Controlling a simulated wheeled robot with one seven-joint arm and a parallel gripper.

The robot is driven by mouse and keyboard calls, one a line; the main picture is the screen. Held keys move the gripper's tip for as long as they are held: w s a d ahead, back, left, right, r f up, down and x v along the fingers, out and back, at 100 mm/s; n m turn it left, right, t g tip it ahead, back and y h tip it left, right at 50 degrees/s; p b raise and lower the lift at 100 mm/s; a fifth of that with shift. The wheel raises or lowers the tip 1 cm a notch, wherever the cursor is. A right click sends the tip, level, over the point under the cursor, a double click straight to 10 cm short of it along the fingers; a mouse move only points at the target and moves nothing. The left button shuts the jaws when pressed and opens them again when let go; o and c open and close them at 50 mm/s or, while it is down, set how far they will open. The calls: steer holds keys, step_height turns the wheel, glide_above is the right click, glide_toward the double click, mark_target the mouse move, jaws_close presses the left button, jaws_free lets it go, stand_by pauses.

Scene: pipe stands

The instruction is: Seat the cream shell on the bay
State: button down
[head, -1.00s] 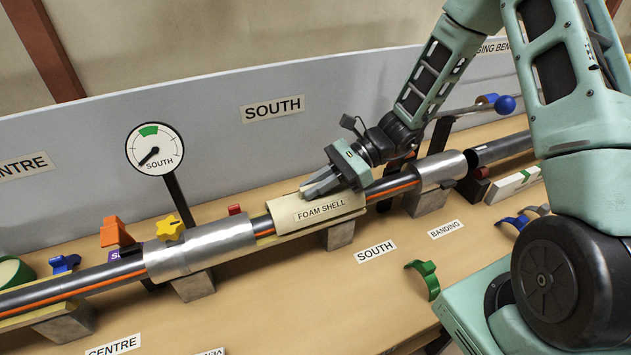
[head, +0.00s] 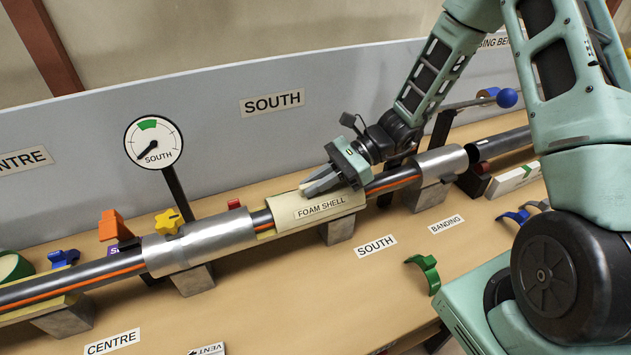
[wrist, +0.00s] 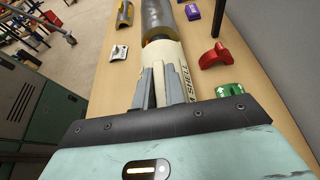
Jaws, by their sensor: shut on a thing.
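The cream foam shell (head: 316,209), labelled FOAM SHELL, lies along the dark pipe at the bay above the SOUTH label (head: 376,246). Its long side lines up with the pipe, and a metal stand is below it. My gripper (head: 320,184) is at the shell's upper right part, shut on it. In the wrist view the shell (wrist: 165,62) runs away from the fingers (wrist: 158,88) toward the silver sleeve. Whether the shell's underside fully touches the pipe is hidden.
Silver sleeves (head: 202,240) (head: 440,164) cover the pipe on both sides of the shell. A gauge marked SOUTH (head: 154,144) stands behind. A yellow star knob (head: 168,221), an orange clamp (head: 114,226) and a green clip (head: 425,273) are nearby. The front bench strip is mostly clear.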

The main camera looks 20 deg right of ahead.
mark_target(345, 182)
steer(key=shift+f, duration=0.1)
steer(key=c, duration=1.4)
jaws_free()
steer(key=shift+o, duration=0.2)
steer(key=b+v, duration=0.1)
steer(key=v, duration=0.6)
steer(key=shift+d, duration=0.25)
